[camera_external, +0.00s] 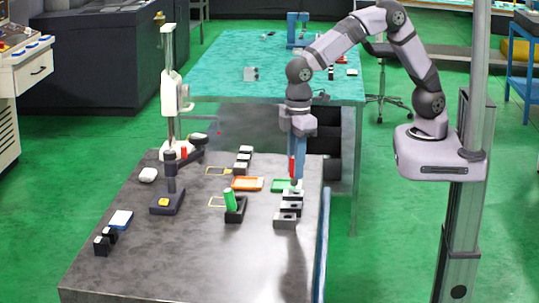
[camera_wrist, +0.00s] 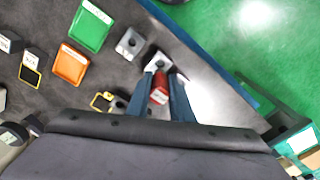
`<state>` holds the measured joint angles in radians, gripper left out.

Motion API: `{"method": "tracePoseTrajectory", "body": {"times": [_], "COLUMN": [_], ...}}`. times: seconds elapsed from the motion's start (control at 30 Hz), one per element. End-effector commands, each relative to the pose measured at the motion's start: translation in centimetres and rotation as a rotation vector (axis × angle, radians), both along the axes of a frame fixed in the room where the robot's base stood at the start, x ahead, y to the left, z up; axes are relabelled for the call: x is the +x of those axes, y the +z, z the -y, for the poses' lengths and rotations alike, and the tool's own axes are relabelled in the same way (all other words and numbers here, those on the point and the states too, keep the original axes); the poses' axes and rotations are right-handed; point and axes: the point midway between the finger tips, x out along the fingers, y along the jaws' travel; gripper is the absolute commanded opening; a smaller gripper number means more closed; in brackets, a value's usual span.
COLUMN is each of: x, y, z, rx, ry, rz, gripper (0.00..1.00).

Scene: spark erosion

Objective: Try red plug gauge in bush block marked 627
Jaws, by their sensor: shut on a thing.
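My gripper (camera_external: 297,183) points straight down over the right side of the grey table, shut on the red plug gauge (camera_external: 292,168). In the wrist view the gauge (camera_wrist: 160,92) sits between the two blue fingers (camera_wrist: 163,85). Its lower end is over or at a pale bush block (camera_wrist: 158,61); I cannot tell whether it is in the bore. Other bush blocks with dark bores stand in the same row (camera_external: 285,220), and one shows clear of the fingers in the wrist view (camera_wrist: 130,42). The number 627 cannot be read on any block.
A green tray (camera_external: 279,185) and an orange tray (camera_external: 248,184) lie left of the block row. A green plug gauge (camera_external: 230,200) leans in a dark holder. A stand (camera_external: 168,190) rises further left. The table's right edge is close to the blocks.

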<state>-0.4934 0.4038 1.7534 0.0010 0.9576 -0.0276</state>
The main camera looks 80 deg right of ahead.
Motion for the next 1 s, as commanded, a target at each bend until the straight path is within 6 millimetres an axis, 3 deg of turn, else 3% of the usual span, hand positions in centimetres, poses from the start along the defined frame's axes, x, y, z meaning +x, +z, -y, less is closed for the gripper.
{"method": "tracePoseTrajectory", "body": {"times": [1.0], "x": [0.0], "y": [-5.1], "z": [0.0], "rx": [0.000], "ry": [0.001], "rz": [0.001], "gripper": [0.00]}}
